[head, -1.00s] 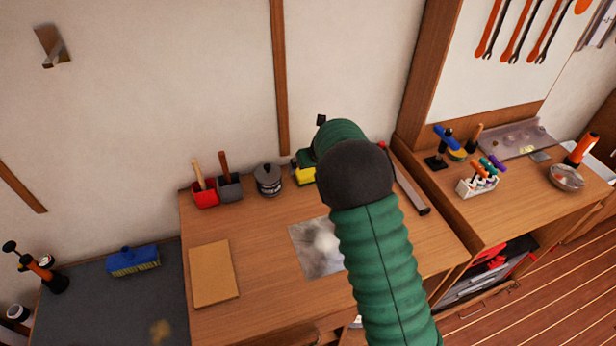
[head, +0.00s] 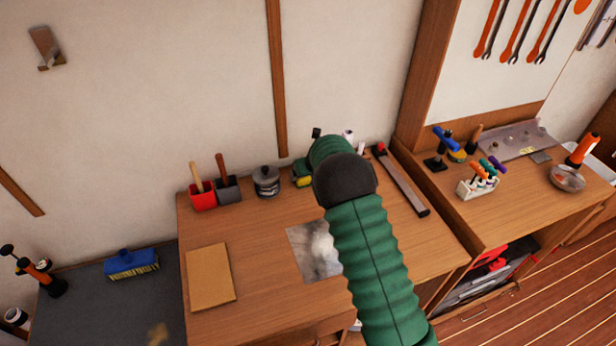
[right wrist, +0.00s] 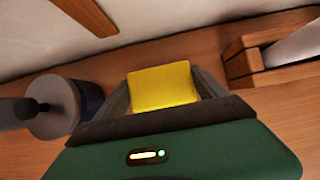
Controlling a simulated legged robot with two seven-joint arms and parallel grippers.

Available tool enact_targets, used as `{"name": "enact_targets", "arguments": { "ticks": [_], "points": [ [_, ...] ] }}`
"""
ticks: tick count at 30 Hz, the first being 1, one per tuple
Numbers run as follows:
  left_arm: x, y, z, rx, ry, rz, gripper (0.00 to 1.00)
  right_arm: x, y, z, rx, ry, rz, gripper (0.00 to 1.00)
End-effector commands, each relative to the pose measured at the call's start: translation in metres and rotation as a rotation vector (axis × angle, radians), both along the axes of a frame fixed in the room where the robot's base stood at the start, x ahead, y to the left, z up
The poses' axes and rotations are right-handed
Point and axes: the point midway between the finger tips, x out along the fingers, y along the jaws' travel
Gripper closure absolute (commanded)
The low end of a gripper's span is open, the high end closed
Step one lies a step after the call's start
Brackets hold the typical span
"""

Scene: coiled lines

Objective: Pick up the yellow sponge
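The yellow sponge (right wrist: 162,87) sits between the two fingers of my right gripper (right wrist: 163,90) in the right wrist view, with its top face showing. The fingers stand apart on either side of it, with what looks like a narrow gap, so the gripper appears open around it. In the head view, only a small yellow part of the sponge (head: 303,182) shows under my green right gripper (head: 302,170), near the back of the wooden desk (head: 265,255). My right forearm hides much of this area. My left gripper is not in view.
A lidded grey pot (head: 266,182) stands just left of the sponge. Left of it are red (head: 203,196) and grey (head: 228,189) holders. A long level-like bar (head: 404,182) lies to the right. A brown board (head: 210,276) lies at the desk's front left.

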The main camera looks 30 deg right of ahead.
Motion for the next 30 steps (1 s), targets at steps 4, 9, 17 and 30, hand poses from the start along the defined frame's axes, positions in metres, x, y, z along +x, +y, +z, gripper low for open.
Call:
{"name": "enact_targets", "arguments": {
  "ticks": [4,9,17,30],
  "points": [
    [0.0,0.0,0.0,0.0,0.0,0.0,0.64,0.0,0.0,0.0,-0.001,0.001,-0.001,0.47],
    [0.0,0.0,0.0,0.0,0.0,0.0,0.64,0.0,0.0,0.0,0.0,0.001,0.0,0.57],
    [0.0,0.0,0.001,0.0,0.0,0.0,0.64,0.0,0.0,0.006,-0.001,0.0,0.001,0.57],
    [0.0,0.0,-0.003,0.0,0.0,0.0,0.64,-0.038,0.026,0.039,0.002,-0.001,0.0,0.57]
  ]
}}
